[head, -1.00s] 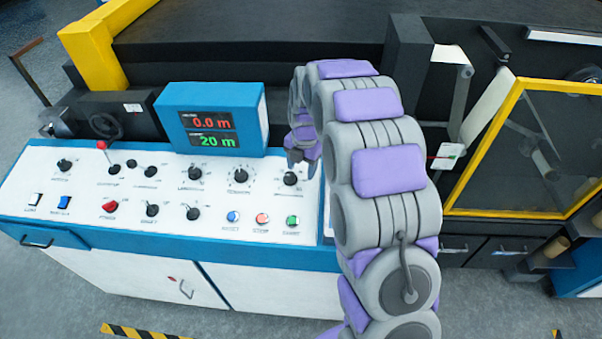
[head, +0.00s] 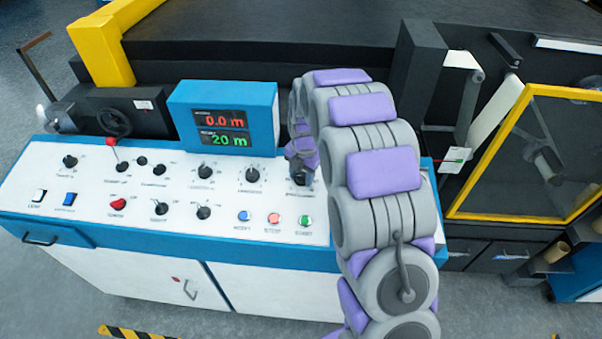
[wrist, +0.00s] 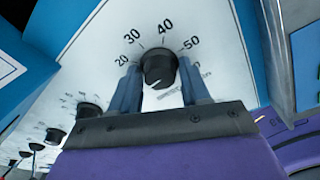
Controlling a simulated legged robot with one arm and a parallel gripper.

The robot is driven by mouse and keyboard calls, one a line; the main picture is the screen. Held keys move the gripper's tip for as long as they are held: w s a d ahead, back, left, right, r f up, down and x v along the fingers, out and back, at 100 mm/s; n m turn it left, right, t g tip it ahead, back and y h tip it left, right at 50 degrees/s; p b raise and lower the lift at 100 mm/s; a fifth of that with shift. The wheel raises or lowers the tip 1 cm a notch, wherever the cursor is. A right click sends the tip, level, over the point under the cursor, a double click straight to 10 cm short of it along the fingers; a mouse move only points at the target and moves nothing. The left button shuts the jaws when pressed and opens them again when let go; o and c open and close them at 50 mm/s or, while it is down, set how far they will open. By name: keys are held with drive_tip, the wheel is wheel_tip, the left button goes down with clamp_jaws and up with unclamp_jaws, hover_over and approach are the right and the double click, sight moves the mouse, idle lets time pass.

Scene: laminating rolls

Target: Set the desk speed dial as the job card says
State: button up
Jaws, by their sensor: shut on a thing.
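The speed dial (wrist: 160,66) is a round black knob at the right end of the white desk panel. Numbers 20, 30, 40 and 50 show around it; lower marks are partly hidden. A short pale mark shows on the knob's lower edge; I cannot tell which number it is set to. My gripper (wrist: 160,86) has one blue-grey finger on each side of the knob and is shut on it. In the head view my gripper (head: 301,178) comes down over the dial and mostly hides it. No readable job card shows.
A blue display box (head: 223,115) reading 0.0 m and 20 m stands left of my arm. A yellow-framed guard (head: 515,105) stands at the right.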

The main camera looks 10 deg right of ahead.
drive_tip(key=shift+s+a, duration=0.15)
drive_tip(key=shift+a, duration=0.15)
drive_tip(key=shift+d, duration=0.3)
drive_tip(key=shift+a+r, duration=0.1)
drive_tip(key=shift+a, duration=0.05)
drive_tip(key=shift+w+r, duration=0.15)
drive_tip(key=shift+w, duration=0.1)
drive_tip(key=shift+m, duration=0.3)
